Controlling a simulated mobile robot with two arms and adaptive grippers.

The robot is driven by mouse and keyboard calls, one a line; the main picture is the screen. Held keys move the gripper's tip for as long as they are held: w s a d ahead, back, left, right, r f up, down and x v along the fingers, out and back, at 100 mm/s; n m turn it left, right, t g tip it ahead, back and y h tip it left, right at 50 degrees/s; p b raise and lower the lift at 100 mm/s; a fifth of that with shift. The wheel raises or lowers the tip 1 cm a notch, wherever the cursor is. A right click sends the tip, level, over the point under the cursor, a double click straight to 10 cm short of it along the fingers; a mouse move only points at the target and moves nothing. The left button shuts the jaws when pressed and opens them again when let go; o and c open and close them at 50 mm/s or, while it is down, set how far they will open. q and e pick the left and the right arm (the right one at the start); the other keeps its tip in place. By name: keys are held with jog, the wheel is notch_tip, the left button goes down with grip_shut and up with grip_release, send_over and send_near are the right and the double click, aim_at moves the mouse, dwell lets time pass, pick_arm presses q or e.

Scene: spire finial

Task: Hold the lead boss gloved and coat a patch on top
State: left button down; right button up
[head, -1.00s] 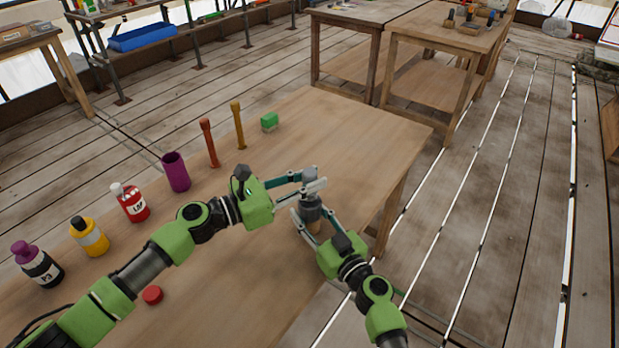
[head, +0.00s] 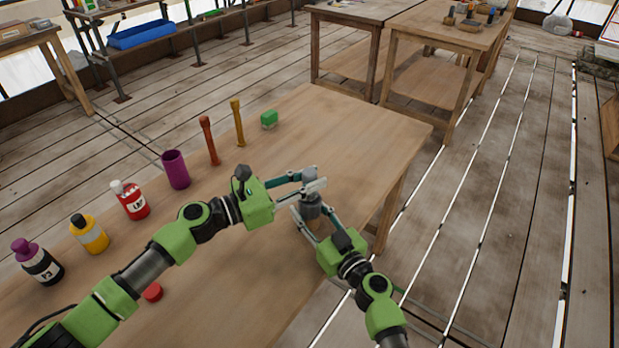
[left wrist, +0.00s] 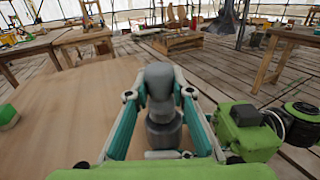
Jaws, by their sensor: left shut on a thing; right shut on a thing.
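My left gripper (head: 312,184) is shut on a grey, blunt-topped knob (head: 309,172) above the near table, right of its middle. The knob also shows in the left wrist view (left wrist: 159,82), between teal fingers. Directly below it is a wider, darker grey stepped body (left wrist: 164,128), which I take as the lead boss (head: 310,203). My right gripper (head: 308,214) is shut on this body from below right. I cannot tell whether knob and body are one piece or only touch. The boss's underside and any coated patch are hidden.
On the table (head: 280,290) stand a purple-capped bottle (head: 38,262), a yellow bottle (head: 90,235), a red bottle (head: 130,200), a purple cup (head: 175,170), orange (head: 209,141) and ochre (head: 238,124) sticks and a green block (head: 269,120). A red disc (head: 153,292) lies beside my left arm.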

pick_arm(q)
jog(key=shift+f, duration=0.25)
jog(key=shift+w, duration=0.15)
jog(key=shift+w, duration=0.4)
jog(key=shift+s+f, duration=0.1)
jog(key=shift+s, duration=1)
jog(key=shift+w, duration=1.1)
jog(key=shift+s+r, duration=0.2)
jog(key=shift+s, duration=0.9)
jog(key=shift+w+f, duration=0.1)
jog(key=shift+w, duration=1)
jog(key=shift+s+f, duration=0.1)
jog(key=shift+s, duration=0.45)
